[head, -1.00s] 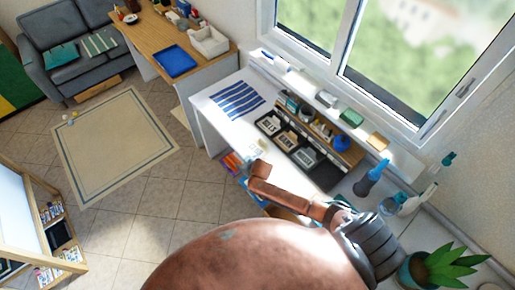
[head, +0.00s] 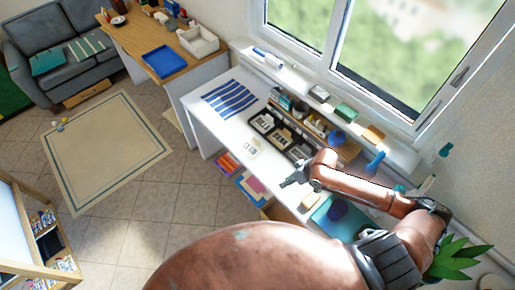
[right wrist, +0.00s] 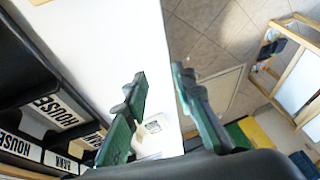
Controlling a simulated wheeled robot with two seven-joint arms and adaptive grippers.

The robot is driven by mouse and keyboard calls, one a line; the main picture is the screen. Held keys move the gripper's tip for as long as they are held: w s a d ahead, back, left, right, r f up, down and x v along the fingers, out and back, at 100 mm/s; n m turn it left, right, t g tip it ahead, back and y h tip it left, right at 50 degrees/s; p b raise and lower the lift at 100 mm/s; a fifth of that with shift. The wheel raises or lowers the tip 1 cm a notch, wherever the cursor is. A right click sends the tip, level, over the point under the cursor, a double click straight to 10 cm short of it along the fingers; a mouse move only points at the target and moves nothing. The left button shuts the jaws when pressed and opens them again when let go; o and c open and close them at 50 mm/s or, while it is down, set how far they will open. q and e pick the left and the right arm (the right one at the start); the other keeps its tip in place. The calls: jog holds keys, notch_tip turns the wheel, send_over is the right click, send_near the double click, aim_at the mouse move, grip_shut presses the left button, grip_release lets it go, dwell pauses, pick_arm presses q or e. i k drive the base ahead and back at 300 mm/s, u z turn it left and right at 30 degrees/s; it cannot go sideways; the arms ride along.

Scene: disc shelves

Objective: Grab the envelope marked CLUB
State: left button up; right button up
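No envelope that I can read as CLUB shows in either view. A small pale paper (head: 253,147) with faint print lies on the white desk (head: 205,122), near its front edge. It also shows between my fingers in the right wrist view (right wrist: 153,126), too small to read. A black tray (head: 271,144) behind it has labelled compartments; HOUSE (right wrist: 55,110) and BANK (right wrist: 52,160) are readable in the right wrist view. My right gripper (head: 284,184) is open and empty, over the desk's front edge, right of the paper. My left gripper is out of view.
A blue-striped mat (head: 231,98) lies on the desk's left end. A wooden organiser with small items stands behind the black tray, below the window sill. A plant (head: 458,260) is at the right. Coloured folders (head: 228,164) sit below the desk edge.

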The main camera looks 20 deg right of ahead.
aim_at(252, 148)
jog(key=z, duration=0.05)
jog(key=i, duration=1)
